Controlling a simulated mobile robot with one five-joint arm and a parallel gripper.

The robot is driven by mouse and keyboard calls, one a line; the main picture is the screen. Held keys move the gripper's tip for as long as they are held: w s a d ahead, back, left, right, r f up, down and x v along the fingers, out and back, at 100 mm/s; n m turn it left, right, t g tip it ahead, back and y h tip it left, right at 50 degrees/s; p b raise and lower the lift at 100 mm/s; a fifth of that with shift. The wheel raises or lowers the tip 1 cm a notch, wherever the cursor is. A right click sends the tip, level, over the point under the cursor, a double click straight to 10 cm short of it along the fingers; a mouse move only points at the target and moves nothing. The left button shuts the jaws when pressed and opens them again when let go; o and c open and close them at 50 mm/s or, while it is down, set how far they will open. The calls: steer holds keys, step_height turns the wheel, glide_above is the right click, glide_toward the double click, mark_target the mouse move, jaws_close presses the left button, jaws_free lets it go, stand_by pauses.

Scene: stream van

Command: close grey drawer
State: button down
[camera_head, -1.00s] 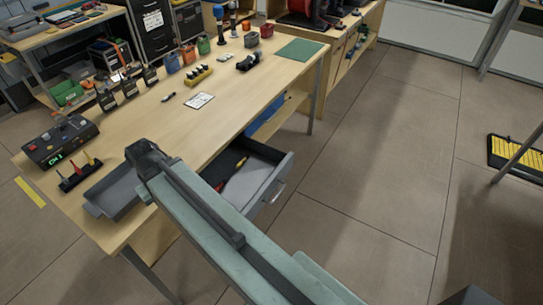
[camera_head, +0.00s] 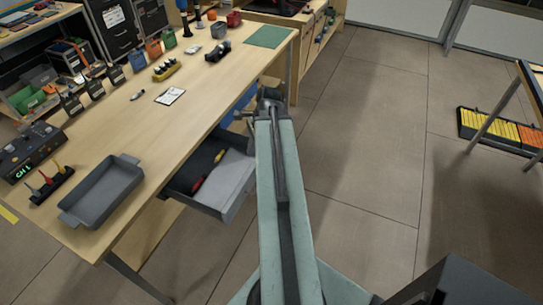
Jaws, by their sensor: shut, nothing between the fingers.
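The grey drawer (camera_head: 238,188) stands open under the front edge of the wooden workbench (camera_head: 130,122). Its front panel faces the aisle, and a red and yellow tool (camera_head: 205,174) lies inside. My arm reaches up the middle of the picture, just right of the drawer, and covers the floor beside its front. The far end of my arm is near the bench's right edge, beyond the drawer. My gripper's fingers do not show; the arm hides them. I cannot tell whether anything of mine touches the drawer.
A grey tray (camera_head: 101,190) sits on the bench above the drawer, beside a rack of small tools (camera_head: 50,185). A clipboard (camera_head: 170,96) and green mat (camera_head: 269,36) lie farther back. Open floor (camera_head: 365,150) extends to the right.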

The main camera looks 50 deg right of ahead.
steer(key=s+d+m+t, duration=0.1)
steer(key=s+d+m, duration=0.8)
steer(key=s+d, duration=0.15)
steer(key=w+a+f+b, duration=0.2)
steer(key=w+f+b, duration=0.5)
steer(key=f+b, duration=0.1)
steer(key=shift+w+f+h+b, duration=0.3)
steer(key=shift+w+f+b, duration=0.1)
steer(key=shift+b, duration=0.3)
steer(key=shift+d, duration=0.1)
